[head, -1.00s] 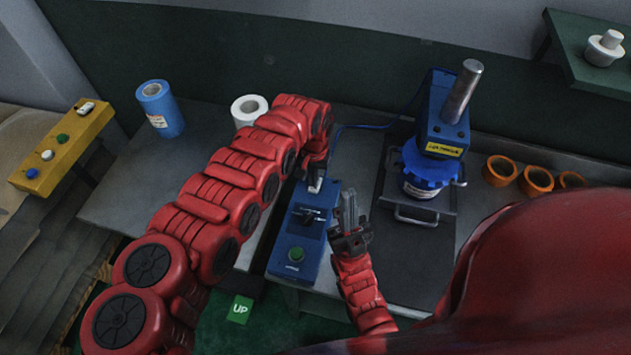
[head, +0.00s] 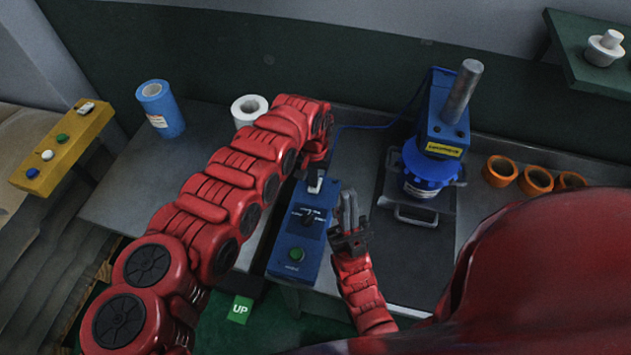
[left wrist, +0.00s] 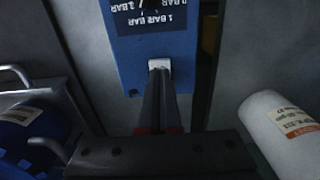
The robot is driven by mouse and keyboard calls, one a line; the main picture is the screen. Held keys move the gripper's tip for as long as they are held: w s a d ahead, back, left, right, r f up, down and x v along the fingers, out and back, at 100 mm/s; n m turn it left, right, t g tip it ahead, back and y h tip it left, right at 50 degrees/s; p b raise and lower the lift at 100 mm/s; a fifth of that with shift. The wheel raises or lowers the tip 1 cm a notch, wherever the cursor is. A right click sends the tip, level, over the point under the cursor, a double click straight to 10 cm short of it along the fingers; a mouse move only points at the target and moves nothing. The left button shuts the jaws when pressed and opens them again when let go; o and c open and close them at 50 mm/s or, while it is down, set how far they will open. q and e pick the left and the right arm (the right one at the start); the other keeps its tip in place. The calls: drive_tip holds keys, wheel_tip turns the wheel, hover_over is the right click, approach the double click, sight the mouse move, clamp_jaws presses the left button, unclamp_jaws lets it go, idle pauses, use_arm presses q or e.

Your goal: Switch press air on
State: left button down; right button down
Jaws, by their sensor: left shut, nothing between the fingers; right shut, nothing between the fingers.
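The blue control box (head: 282,262) lies on the bench, with a black dial (head: 308,217) and a green button (head: 296,254). A white switch (left wrist: 159,65) is at its far end; it also shows in the head view (head: 315,188). My left gripper (left wrist: 160,76) is shut and empty, its tips right at the switch; I cannot tell whether they press it. The dial's "1 BAR" labels show upside down in the left wrist view. My right gripper (head: 348,198) is shut and empty, pointing up just right of the box and dial.
A blue press (head: 449,117) with a blue-topped part under it stands to the right. A blue roll (head: 161,108) and a white roll (head: 249,110) stand left. A yellow button panel (head: 62,148) is far left.

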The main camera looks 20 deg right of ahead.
use_arm(q)
drive_tip(key=shift+f+b, duration=0.85)
drive_tip(key=shift+f, duration=0.1)
idle(0.6)
drive_tip(key=shift+r+p, duration=2.6)
drive_tip(key=shift+r, duration=1)
drive_tip(key=shift+f, duration=0.1)
